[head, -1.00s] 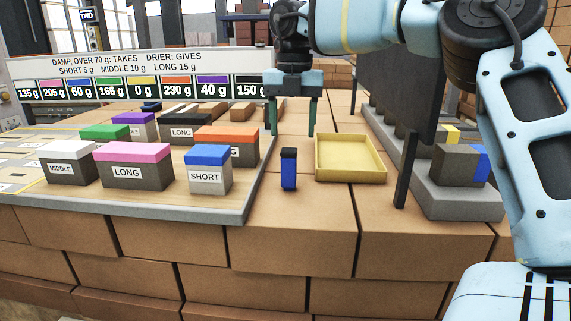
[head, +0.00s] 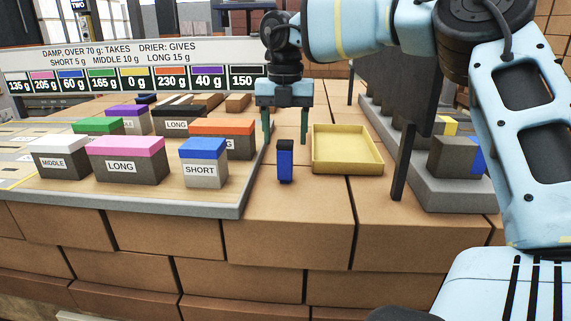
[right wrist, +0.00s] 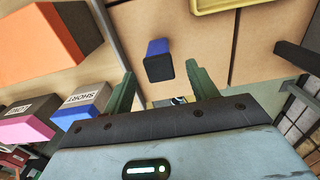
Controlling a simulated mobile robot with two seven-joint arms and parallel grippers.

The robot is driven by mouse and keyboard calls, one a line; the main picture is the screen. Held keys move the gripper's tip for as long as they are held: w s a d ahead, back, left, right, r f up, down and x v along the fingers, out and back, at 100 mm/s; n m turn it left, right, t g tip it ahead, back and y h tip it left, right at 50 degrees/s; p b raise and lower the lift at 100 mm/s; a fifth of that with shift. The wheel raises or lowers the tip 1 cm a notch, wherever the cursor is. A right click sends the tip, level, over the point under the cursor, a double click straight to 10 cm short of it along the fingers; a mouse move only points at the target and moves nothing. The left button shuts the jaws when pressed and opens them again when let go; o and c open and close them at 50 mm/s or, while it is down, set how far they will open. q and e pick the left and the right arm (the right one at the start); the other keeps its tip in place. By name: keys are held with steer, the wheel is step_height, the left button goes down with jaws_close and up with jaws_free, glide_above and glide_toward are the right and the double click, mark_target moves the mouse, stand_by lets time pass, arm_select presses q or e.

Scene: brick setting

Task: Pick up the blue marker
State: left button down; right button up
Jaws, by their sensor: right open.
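The blue marker (head: 285,162) stands upright on the brick surface, blue with a dark top, between the board of blocks and the yellow tray. In the right wrist view the marker (right wrist: 159,60) shows beyond the fingertips, between their lines. My right gripper (head: 287,138) is open and empty, fingers pointing down, above and behind the marker in the head view. It does not touch the marker. The right gripper's fingers (right wrist: 164,82) also show in the right wrist view, spread apart. My left gripper is not in view.
A yellow tray (head: 346,168) lies right of the marker. At left, a board (head: 228,206) holds several labelled blocks, the blue-topped SHORT block (head: 204,163) nearest. A dark upright panel (head: 410,95) with a grey base stands at right. A sign (head: 130,59) stands behind.

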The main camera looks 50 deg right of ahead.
mark_target(285, 142)
steer(key=shift+f, duration=1.9)
steer(key=shift+c, duration=0.5)
steer(key=c, duration=1)
